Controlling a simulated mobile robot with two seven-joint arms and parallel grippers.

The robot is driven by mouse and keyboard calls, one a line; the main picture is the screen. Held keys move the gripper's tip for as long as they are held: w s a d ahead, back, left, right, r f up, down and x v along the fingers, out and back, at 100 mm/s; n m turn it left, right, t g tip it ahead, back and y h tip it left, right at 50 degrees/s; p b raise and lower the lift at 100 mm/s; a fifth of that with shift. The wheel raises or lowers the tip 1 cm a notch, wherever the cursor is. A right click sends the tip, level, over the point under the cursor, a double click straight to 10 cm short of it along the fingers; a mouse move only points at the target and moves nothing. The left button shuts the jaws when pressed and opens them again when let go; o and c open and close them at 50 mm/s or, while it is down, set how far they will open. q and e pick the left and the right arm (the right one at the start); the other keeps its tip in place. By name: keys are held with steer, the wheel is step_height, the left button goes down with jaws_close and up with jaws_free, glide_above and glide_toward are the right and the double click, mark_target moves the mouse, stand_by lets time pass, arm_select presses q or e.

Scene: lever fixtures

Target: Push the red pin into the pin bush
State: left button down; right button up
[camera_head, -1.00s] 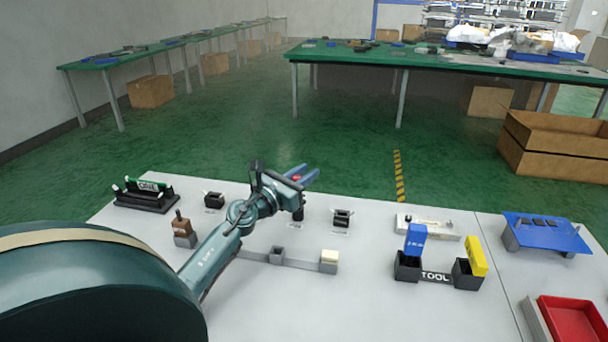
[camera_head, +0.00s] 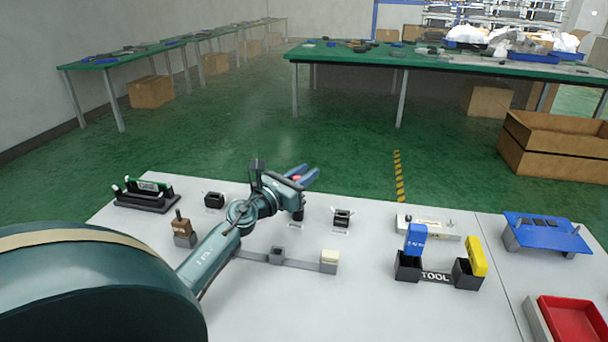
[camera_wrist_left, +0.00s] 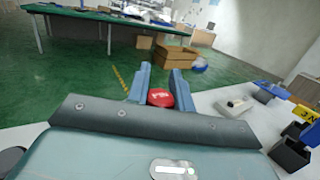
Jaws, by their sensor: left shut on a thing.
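The red pin (camera_wrist_left: 160,97) shows as a round red head between the two blue-grey fingers in the left wrist view. In the head view only a small bit of the red pin (camera_head: 297,178) shows between the fingers. My left gripper (camera_head: 303,174) is shut on it; its fingers also show in the left wrist view (camera_wrist_left: 160,84). A dark fixture (camera_head: 298,214) stands right under the fingers and looks like the pin bush. The arm hides most of it, and I cannot tell how deep the pin sits. My right gripper is not in view.
Small black fixtures stand left (camera_head: 214,200) and right (camera_head: 342,217) of the gripper. A bar with blocks (camera_head: 300,264) lies in front. A black TOOL holder (camera_head: 437,277) and a red tray (camera_head: 572,322) are at the right. The table's front middle is clear.

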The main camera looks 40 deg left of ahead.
arm_select(q)
steer(key=shift+f+b, duration=1.2)
